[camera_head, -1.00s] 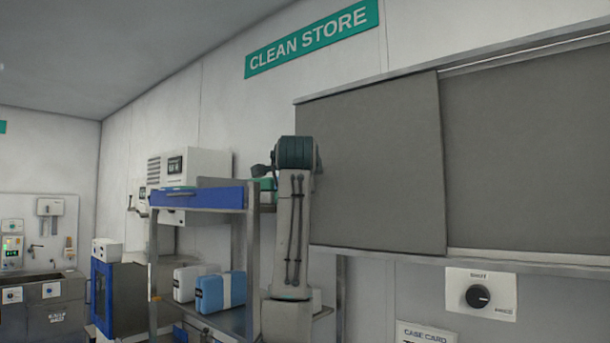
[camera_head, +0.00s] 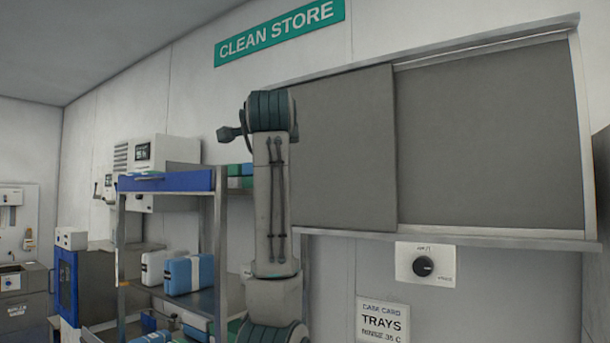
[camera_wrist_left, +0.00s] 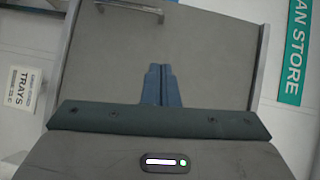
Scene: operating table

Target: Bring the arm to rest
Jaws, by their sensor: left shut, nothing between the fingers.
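My left arm (camera_head: 270,205) rises in front of the wall in the head view, with a dark green joint at its top. A small dark part juts left from that joint; I cannot make out the fingers there. In the left wrist view my left gripper (camera_wrist_left: 161,84) has its two blue fingers together, shut and empty. It points toward a grey panel (camera_wrist_left: 215,55), apparently without touching it, though the gap is hard to judge. My right gripper is in neither view.
Left of the arm stands a shelf rack (camera_head: 165,182) with blue and white packs (camera_head: 187,274). Behind and right is a grey sliding shutter (camera_head: 345,150) below a CLEAN STORE sign (camera_head: 280,33). A knob plate (camera_head: 425,264) and TRAYS card (camera_head: 382,322) are on the wall.

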